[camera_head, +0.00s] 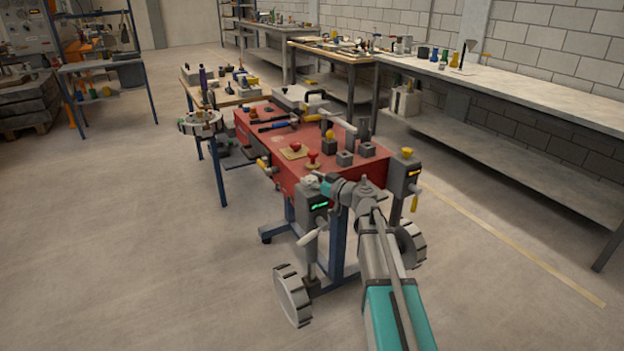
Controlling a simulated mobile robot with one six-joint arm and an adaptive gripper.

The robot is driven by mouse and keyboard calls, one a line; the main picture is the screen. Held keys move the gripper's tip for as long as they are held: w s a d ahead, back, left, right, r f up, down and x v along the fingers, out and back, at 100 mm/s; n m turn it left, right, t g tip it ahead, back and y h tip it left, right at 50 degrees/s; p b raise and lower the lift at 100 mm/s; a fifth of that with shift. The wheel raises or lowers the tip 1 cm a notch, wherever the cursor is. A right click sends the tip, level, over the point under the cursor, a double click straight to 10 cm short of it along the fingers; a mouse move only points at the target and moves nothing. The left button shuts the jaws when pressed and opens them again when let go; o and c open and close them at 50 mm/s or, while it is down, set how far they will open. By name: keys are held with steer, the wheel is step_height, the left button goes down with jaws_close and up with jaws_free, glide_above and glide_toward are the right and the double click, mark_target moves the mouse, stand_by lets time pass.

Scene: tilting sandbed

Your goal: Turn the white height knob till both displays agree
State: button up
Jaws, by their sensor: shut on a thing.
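The red sandbed table (345,163) stands in the middle of the view. A grey post at its near left corner carries a green-lit display (319,206), with the white knob (310,182) on top. The grey post at the near right corner carries an orange-lit display (414,173) under a yellow knob (407,153). The digits on both displays are too small to read. My gripper (319,181) reaches in from the right and is shut on the white knob; the fingers are small and partly hidden.
Red-topped buttons (313,157) and grey blocks (345,158) stand on the red top close to my arm. A pale lever (312,236) sticks out below the left display. Large grey wheels (292,295) stand beneath. The floor at left is clear.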

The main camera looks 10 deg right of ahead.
steer(key=o, duration=1.2)
steer(key=shift+c, duration=0.2)
steer(key=v, duration=1.2)
